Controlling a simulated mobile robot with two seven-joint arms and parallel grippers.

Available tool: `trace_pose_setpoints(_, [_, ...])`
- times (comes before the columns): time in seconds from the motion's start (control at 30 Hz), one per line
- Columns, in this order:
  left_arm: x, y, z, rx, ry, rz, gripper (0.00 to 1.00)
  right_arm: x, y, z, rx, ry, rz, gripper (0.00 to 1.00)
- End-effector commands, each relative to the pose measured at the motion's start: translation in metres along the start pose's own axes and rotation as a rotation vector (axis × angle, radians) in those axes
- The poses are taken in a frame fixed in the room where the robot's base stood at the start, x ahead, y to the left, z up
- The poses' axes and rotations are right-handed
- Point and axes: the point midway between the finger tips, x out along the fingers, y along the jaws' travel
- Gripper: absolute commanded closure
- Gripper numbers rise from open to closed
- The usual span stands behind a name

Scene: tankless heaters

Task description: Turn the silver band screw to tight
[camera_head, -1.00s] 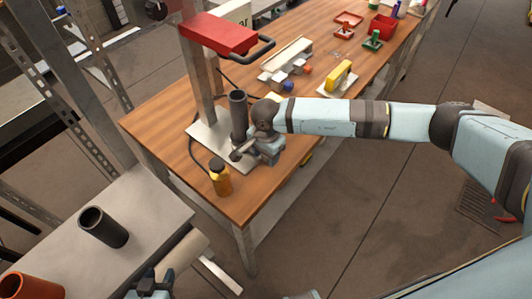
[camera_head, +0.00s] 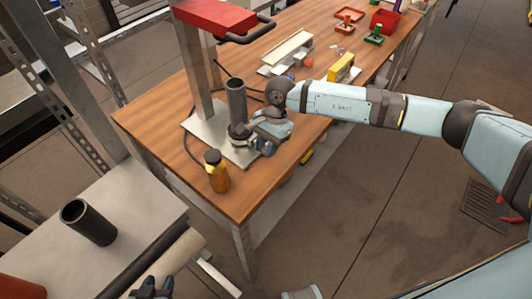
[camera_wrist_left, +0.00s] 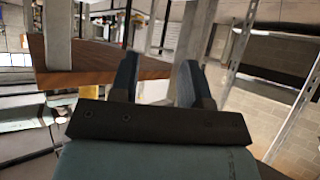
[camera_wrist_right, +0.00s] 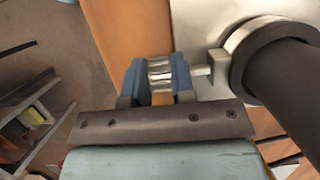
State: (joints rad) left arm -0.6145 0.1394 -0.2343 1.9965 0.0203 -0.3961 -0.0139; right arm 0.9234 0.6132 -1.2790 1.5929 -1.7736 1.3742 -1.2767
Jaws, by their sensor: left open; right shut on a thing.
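A dark upright pipe (camera_head: 236,102) stands on a metal plate on the wooden bench, with a band around its foot. In the right wrist view the pipe (camera_wrist_right: 290,75) fills the right side, with the band (camera_wrist_right: 243,50) around it. A silver band screw (camera_wrist_right: 162,72) sticks out sideways from the band. My right gripper (camera_wrist_right: 157,75) is shut on the screw's ribbed head, one blue finger on each side. In the head view my right gripper (camera_head: 258,138) is beside the pipe's foot and partly hides the band. My left gripper (camera_wrist_left: 155,78) is open and empty, away from the bench.
An amber bottle (camera_head: 217,172) stands near the bench's front edge. A post with a red top (camera_head: 215,17) rises behind the pipe. Another dark pipe (camera_head: 88,222) stands on a grey surface at left. Trays and small tools lie farther back on the bench (camera_head: 150,130).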

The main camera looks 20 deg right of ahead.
Motion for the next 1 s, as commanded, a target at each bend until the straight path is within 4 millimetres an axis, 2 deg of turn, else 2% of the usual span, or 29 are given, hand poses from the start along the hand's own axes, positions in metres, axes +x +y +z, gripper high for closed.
trace_pose_setpoints(0.03, [0.007,0.0,0.008,-0.006,-0.001,0.001,0.57,0.006,0.0,-0.004,0.002,-0.035,-0.003,1.0])
trace_pose_setpoints(0.43, [0.024,0.003,0.02,-0.054,-0.018,0.007,0.57,0.001,-0.001,-0.005,0.001,-0.247,-0.002,1.0])
trace_pose_setpoints(1.0, [0.025,0.004,0.018,-0.06,-0.011,0.007,0.57,-0.002,0.0,-0.004,0.0,-0.288,-0.001,1.0])
